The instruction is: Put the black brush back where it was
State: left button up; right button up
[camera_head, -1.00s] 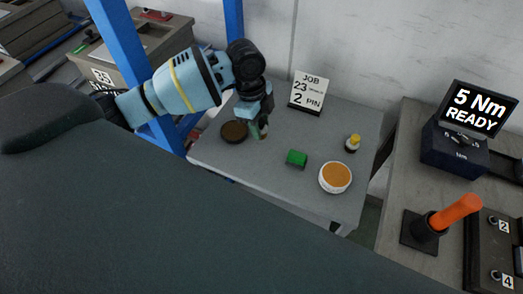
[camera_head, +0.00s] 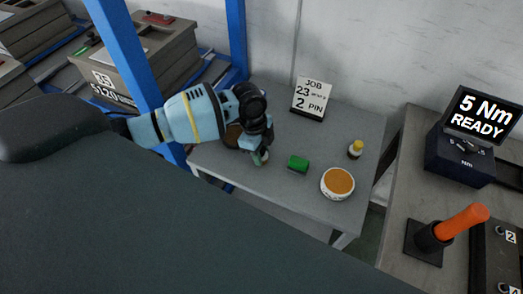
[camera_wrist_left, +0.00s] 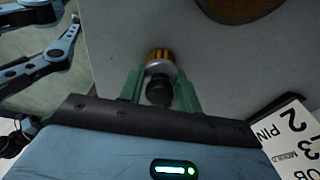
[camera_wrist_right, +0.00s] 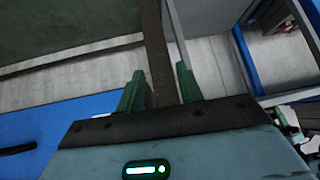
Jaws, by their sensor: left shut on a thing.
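The black brush (camera_wrist_left: 160,88) has a round black handle, a pale metal collar and yellow-brown striped bristles. My left gripper (camera_wrist_left: 160,92) is shut on its handle, and the bristle end points away from the gripper toward the grey table. In the head view my left gripper (camera_head: 262,158) is low over the table's left front part, left of the green block. The brush is mostly hidden there, and I cannot tell whether it touches the table. My right gripper (camera_wrist_right: 160,90) shows only in its own wrist view, with its fingers apart and nothing between them.
On the grey table (camera_head: 290,200) are a dark brown disc (camera_head: 233,131), a green block (camera_head: 298,163), a white tub with orange contents (camera_head: 338,183), a yellow-capped bottle (camera_head: 355,149) and a job sign (camera_head: 308,98). A blue post (camera_head: 125,50) stands left.

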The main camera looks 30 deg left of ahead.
jog(key=shift+w, duration=0.1)
pick_arm(q)
jog(key=shift+f, duration=0.15)
jog(key=o, duration=1)
pick_arm(e)
jog(key=shift+a, duration=0.2)
pick_arm(q)
jog(key=shift+o, duration=0.2)
notch_tip(320, 180, up, 12)
jog(key=a+p, duration=0.1)
jog(key=a, duration=0.1)
pick_arm(e)
jog(key=shift+w+d+r, duration=0.2)
jog(key=shift+w+r, duration=0.3)
jog(key=shift+r, duration=0.25)
